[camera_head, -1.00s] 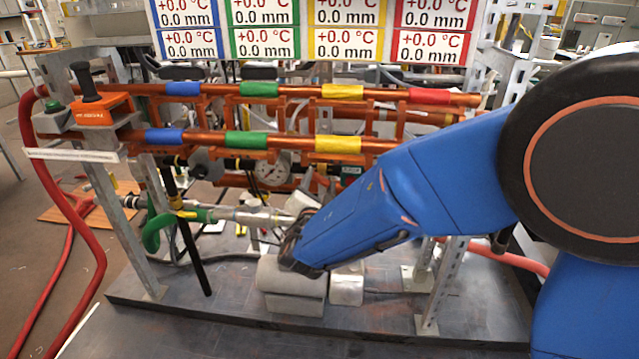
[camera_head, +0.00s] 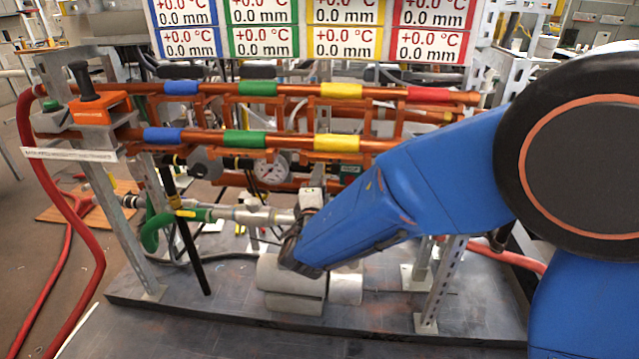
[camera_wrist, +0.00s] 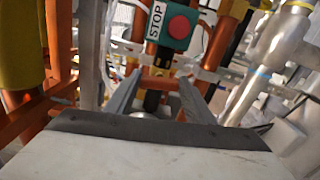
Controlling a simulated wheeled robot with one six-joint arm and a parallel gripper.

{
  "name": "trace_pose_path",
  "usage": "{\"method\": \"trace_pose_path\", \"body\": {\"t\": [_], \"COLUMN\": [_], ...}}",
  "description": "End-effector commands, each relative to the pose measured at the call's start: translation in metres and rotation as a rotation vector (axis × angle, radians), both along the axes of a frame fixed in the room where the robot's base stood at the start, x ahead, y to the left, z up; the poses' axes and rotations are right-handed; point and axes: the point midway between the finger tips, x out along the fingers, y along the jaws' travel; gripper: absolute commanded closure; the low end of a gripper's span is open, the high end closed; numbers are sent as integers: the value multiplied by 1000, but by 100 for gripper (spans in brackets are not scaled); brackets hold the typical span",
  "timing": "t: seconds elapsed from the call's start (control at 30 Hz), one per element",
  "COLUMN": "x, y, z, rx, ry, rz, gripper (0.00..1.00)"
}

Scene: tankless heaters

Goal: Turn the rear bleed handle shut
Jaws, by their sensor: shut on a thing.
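My gripper (camera_wrist: 160,80) shows in the wrist view as two grey fingers reaching forward on either side of a narrow dark part (camera_wrist: 152,101). I take this part to be the rear bleed handle; it is mostly hidden and blurred. The fingers are shut on it, below a green box with a red button (camera_wrist: 179,26). In the head view my blue arm reaches in from the right, below the copper pipes. A pale block (camera_head: 312,197) shows near its end. The fingertips and the held handle cannot be made out there.
Copper pipes (camera_head: 285,140) with coloured bands run across above my wrist. A round gauge (camera_head: 271,170) is just left of my wrist. A green curved handle (camera_head: 152,230) and black rod (camera_head: 190,240) stand further left. Metal posts (camera_head: 445,285) stand right of it.

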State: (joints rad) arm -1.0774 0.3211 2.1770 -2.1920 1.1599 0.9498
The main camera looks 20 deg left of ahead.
Motion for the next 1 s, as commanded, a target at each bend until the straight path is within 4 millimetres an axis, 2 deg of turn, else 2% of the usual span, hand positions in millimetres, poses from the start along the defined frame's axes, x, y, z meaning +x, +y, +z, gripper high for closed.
{"method": "trace_pose_path", "body": {"t": [0.3,0.77,0.8,0.83,0.87,1.0], "x": [0,0,0,0,0,0], "y": [-1,-1,-1,-1,-1,-1], "z": [-2,-2,-2,-2,-2,-2], "rx": [87,97,97,97,97,98], "ry": [23,26,26,26,26,25], "rz": [-1,-1,-1,-1,-1,-1], "gripper": [74,74,44,37,33,33]}}
